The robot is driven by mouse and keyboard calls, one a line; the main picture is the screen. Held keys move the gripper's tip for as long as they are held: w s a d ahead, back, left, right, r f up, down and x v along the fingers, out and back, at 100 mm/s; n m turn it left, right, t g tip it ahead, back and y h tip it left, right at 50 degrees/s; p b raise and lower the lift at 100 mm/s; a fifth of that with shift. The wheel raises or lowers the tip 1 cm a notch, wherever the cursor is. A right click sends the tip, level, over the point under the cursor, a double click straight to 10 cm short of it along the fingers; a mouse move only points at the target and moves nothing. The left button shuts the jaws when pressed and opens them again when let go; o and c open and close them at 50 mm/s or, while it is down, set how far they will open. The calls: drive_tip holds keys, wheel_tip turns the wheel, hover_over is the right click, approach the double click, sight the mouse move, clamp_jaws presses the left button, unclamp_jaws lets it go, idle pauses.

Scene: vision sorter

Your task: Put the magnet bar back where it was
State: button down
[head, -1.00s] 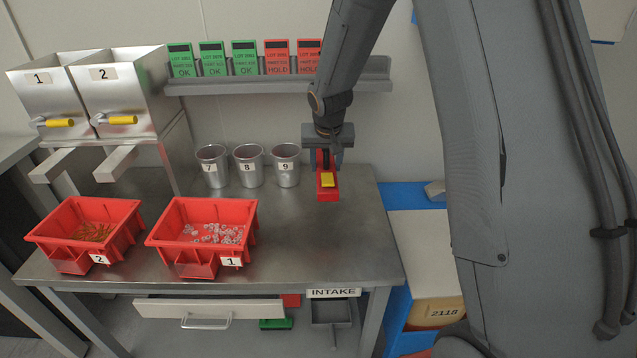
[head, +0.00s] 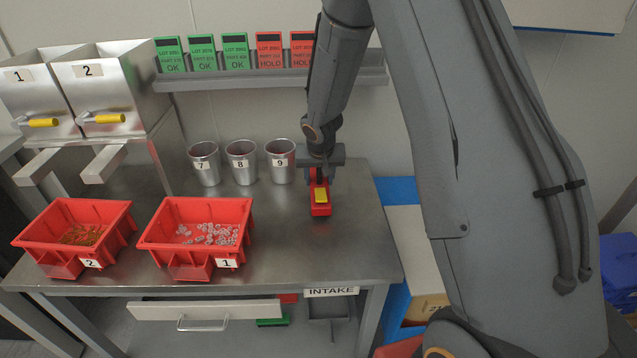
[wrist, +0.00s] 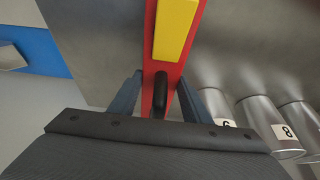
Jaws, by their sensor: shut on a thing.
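The magnet bar (head: 320,208) is red with a yellow block on it. It is at the right part of the steel table, to the right of the cup labelled 9. My gripper (head: 319,180) is shut on the bar's dark handle. In the wrist view the bar (wrist: 171,70) runs away from my gripper (wrist: 159,100), with the handle between the two fingers. I cannot tell whether the bar's underside touches the table.
Metal cups 7, 8 and 9 (head: 281,165) stand left of my gripper. Red bins 2 (head: 40,245) and 1 (head: 160,240) hold small parts on the table (head: 290,255). A shelf (head: 250,80) with green and red lot cards is behind. The table's front right is clear.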

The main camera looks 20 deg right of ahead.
drive_tip(key=shift+f, duration=0.7)
drive_tip(key=shift+f+b, duration=0.15)
drive_tip(key=shift+b, duration=0.2)
drive_tip(key=c, duration=1)
unclamp_jaws()
